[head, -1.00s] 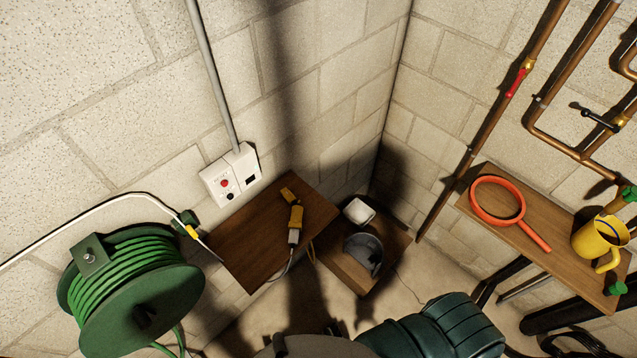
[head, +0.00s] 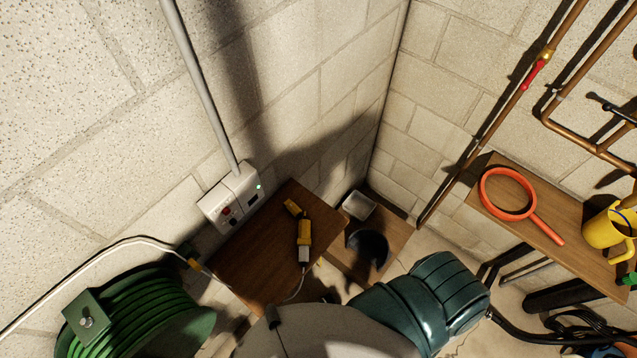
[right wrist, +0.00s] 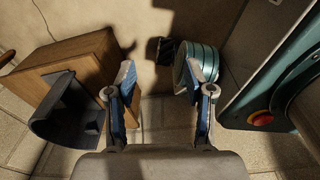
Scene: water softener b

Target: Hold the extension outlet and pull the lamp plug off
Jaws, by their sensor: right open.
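A yellow connector body (head: 304,231) lies on the brown shelf (head: 245,255) in the head view. A pale grey piece (head: 304,255) joins its near end, with a thin cable running off the shelf edge. I cannot tell which part is the lamp plug and which the extension outlet. My right gripper (right wrist: 159,80) shows only in the right wrist view, open and empty, with blue-padded fingers spread over the floor. It is apart from the connector, which is not in that view. My left gripper is not in view.
A white wall socket (head: 230,200) sits beside the shelf. A green cable reel (head: 140,320) stands at lower left. A teal ribbed housing (head: 430,295) is at lower centre. A wooden box (right wrist: 75,65) with a dark grey scoop (right wrist: 68,112) is left of my right gripper.

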